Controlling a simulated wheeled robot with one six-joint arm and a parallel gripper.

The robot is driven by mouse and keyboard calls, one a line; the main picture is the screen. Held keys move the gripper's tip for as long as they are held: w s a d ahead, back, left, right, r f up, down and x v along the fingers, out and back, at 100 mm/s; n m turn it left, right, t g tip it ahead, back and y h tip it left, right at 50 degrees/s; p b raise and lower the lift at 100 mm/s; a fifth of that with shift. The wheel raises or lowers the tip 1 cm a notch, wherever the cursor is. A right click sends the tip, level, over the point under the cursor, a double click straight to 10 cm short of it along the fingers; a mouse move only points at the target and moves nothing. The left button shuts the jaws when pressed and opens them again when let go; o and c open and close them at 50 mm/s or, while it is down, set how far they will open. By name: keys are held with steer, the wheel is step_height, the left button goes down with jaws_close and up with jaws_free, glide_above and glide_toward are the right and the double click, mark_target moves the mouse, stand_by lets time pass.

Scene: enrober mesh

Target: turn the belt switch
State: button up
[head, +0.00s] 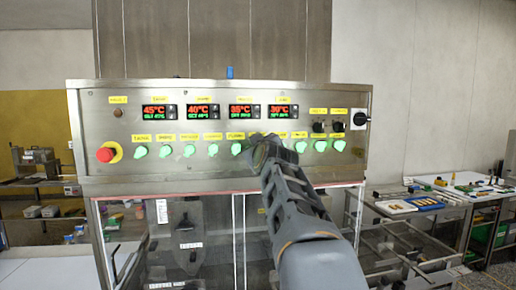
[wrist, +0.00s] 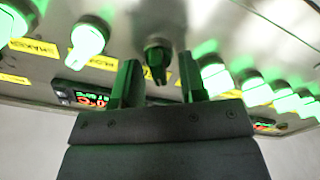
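My gripper (head: 263,147) is raised to the control panel (head: 225,170) in the head view and hides part of its lower row of green rotary switches. In the wrist view my gripper (wrist: 158,66) is open, with one finger on each side of a dark green switch (wrist: 157,48). This switch looks unlit, while its neighbours glow bright green. There seems to be a gap between each finger and the knob; contact cannot be told. Its yellow label is partly hidden and I cannot read it, so I cannot confirm which one is the belt switch.
Lit green switches (head: 237,149) sit close on both sides of my gripper. A red emergency button (head: 105,155) is at the panel's left end, and a black rotary switch (head: 360,118) at its right. Temperature displays (head: 160,111) are above. A cluttered table (head: 440,205) stands at right.

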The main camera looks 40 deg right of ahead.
steer(key=shift+c, duration=0.4)
steer(key=c, duration=0.6)
